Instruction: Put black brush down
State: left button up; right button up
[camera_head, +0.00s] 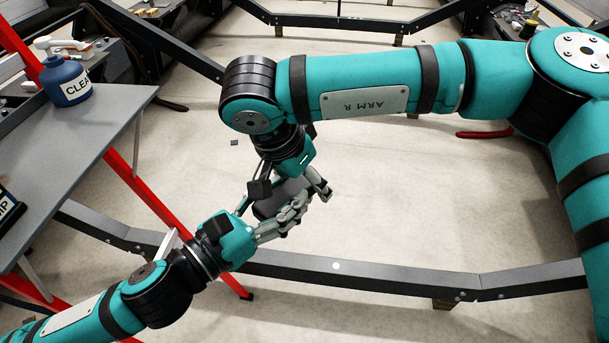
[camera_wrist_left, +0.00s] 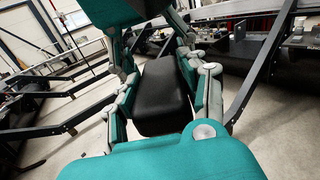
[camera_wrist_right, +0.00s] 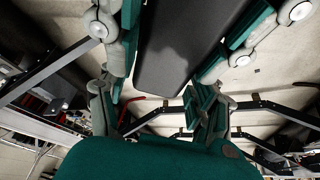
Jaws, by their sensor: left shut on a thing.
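The black brush shows as a dark block (camera_head: 272,206) between my two grippers in the head view; no bristles can be made out. My left gripper (camera_head: 290,212) is shut on it from below left. In the left wrist view the block (camera_wrist_left: 163,95) lies between the left finger pads. My right gripper (camera_head: 285,196) comes down from above, its fingers spread on both sides of the block. In the right wrist view the block (camera_wrist_right: 180,50) reaches towards the gap between my open right fingers (camera_wrist_right: 163,104). The grippers partly hide the brush in the head view.
A grey table (camera_head: 95,130) at left carries a blue bottle (camera_head: 67,80) and a black labelled item (camera_head: 12,210) at its edge. A red frame leg (camera_head: 150,190) stands by it. A dark metal rail (camera_head: 370,277) crosses below the grippers. Pale floor (camera_head: 420,205) is clear at right.

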jog(key=c, duration=0.9)
pick_arm(q)
jog(key=o, duration=1.3)
jog(key=shift+c, duration=0.2)
pick_arm(e)
jog(key=shift+c, duration=0.7)
